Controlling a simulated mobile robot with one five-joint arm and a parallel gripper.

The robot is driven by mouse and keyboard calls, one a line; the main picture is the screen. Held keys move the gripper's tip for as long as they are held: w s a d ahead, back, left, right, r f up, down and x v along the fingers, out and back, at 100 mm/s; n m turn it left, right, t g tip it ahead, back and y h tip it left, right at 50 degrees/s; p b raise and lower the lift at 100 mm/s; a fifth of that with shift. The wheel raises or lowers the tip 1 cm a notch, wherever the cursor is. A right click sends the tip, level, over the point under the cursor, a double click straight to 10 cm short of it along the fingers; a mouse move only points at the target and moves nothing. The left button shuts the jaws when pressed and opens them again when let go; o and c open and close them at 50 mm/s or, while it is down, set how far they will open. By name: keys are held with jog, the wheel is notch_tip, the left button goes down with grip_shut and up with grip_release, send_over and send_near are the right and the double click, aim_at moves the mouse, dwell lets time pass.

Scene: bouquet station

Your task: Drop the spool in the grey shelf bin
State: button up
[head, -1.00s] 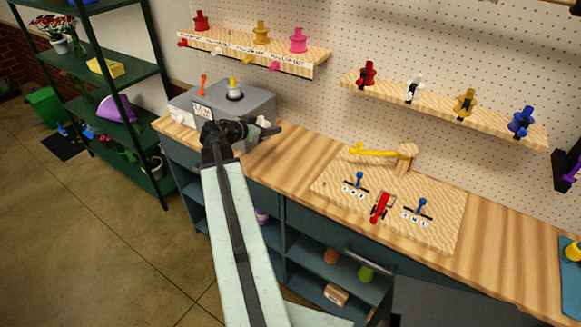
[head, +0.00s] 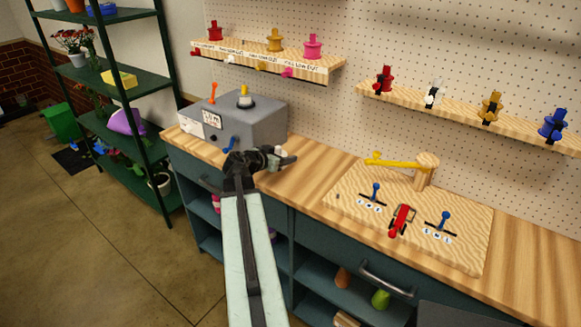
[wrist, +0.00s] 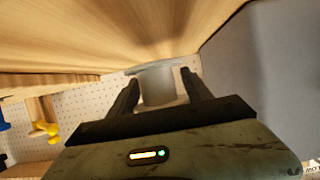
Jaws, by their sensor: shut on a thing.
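My gripper (wrist: 160,93) is shut on a pale grey spool (wrist: 157,88), which sits between the two dark fingers in the wrist view. In the head view my gripper (head: 280,159) is near the front of the wooden counter, just right of the grey machine's front corner. Only a small pale part of the spool shows there, mostly hidden by the gripper. I cannot make out a grey shelf bin in either view.
A grey machine box (head: 262,128) with levers stands on the counter (head: 300,176). A wooden lever board (head: 460,245) lies to the right. A dark green shelf rack (head: 118,75) stands at left, with a green bin (head: 60,122) on the floor beyond. Open floor lies front left.

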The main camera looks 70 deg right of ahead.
aim_at(291, 169)
jog(key=shift+s+d+f, duration=0.15)
jog(key=shift+s+d, duration=0.6)
jog(key=shift+s, duration=0.15)
jog(key=f+b, duration=0.4)
jog(key=shift+s+d, duration=0.25)
jog(key=shift+r, duration=0.25)
jog(key=shift+f, duration=0.15)
jog(key=o, duration=1.6)
jog(key=shift+c, duration=0.2)
